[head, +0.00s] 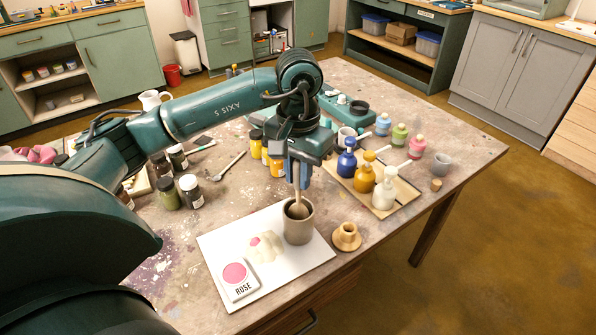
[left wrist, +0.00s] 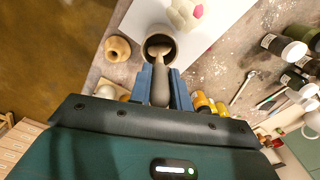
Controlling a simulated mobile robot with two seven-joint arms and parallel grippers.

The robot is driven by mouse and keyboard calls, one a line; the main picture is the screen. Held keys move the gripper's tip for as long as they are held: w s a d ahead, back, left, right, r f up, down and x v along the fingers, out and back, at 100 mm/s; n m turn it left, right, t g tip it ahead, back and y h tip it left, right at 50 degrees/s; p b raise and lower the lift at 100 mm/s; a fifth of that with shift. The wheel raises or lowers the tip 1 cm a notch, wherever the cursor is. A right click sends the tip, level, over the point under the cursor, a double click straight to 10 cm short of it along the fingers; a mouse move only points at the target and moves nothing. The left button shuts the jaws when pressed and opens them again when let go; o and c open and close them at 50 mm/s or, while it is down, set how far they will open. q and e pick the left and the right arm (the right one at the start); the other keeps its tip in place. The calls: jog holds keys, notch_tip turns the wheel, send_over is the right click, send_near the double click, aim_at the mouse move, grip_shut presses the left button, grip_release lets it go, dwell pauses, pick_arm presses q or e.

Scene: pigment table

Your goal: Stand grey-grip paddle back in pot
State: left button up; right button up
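The grey-brown pot (head: 299,232) stands upright on a white board. The paddle (head: 297,207) has a pale wooden lower part, which is inside the pot mouth. In the left wrist view its grey grip (left wrist: 160,88) lies between the blue fingers, and its wooden end reaches into the pot (left wrist: 171,52). My left gripper (head: 299,178) points down just above the pot, its fingers against both sides of the grip. The paddle's lowest tip is hidden inside the pot. My right gripper is in neither view.
The white board (head: 318,258) also carries a ROSE card (head: 236,281) and a pale heap (head: 266,247) with a pink spot. A wooden ring-shaped piece (head: 346,237) stands right of the pot. Pump bottles (head: 384,190) stand behind at right, dark jars (head: 190,192) at left.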

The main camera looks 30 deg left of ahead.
pick_arm(q)
jog(key=o, duration=0.4)
jog(key=shift+o, duration=0.4)
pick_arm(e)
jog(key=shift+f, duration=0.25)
pick_arm(q)
jog(key=shift+r, duration=0.2)
notch_tip(320, 180, up, 12)
jog(key=shift+p, duration=0.75)
jog(key=shift+r, duration=0.4)
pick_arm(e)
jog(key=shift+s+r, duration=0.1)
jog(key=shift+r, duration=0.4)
